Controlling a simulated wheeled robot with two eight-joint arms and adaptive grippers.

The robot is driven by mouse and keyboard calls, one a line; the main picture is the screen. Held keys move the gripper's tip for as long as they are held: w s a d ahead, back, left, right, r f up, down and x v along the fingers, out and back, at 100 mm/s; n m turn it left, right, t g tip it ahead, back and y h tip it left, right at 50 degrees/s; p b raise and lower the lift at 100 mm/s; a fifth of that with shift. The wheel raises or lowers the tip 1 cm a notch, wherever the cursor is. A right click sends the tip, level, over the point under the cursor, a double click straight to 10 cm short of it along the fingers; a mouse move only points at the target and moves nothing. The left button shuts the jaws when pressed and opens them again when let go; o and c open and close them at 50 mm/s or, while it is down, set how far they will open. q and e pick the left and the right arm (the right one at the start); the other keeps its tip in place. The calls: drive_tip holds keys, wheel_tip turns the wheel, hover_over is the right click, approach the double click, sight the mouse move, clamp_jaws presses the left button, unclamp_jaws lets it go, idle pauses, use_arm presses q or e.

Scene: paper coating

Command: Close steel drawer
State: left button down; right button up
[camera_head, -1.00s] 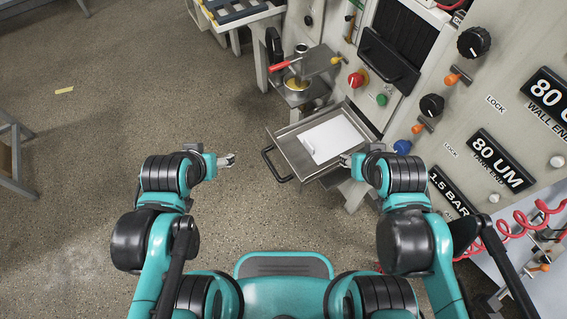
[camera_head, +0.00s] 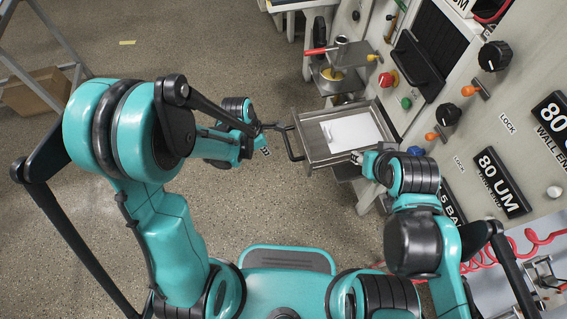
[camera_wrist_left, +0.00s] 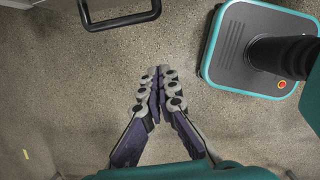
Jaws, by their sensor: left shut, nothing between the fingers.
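The steel drawer (camera_head: 313,149) is pulled out from the machine at right, with a white sheet (camera_head: 352,131) lying in it. Its black bar handle (camera_head: 291,146) sticks out to the left and shows at the top of the left wrist view (camera_wrist_left: 121,20). My left gripper (camera_head: 266,151) is shut and empty, left of the handle and apart from it. Its closed fingers show in the left wrist view (camera_wrist_left: 159,72), below the handle in the picture. My right gripper (camera_head: 357,157) is by the drawer's near right side; its fingers are too small to judge.
The machine front carries a red button (camera_head: 388,79), a green button (camera_head: 406,103) and black knobs (camera_head: 448,114) above the drawer. A stand with a yellow-rimmed cup (camera_head: 333,74) is behind the drawer. Open floor (camera_head: 215,60) lies to the left.

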use_arm(q)
drive_tip(key=w+d+f+b, duration=0.1)
drive_tip(key=d+f+b, duration=0.1)
drive_tip(key=f, duration=0.3)
drive_tip(key=w+d+f+n+b, duration=0.1)
drive_tip(key=d+f+b, duration=0.2)
drive_tip(key=d+f, duration=0.1)
drive_tip(key=shift+w+f, duration=0.35)
drive_tip(key=shift+f, duration=0.45)
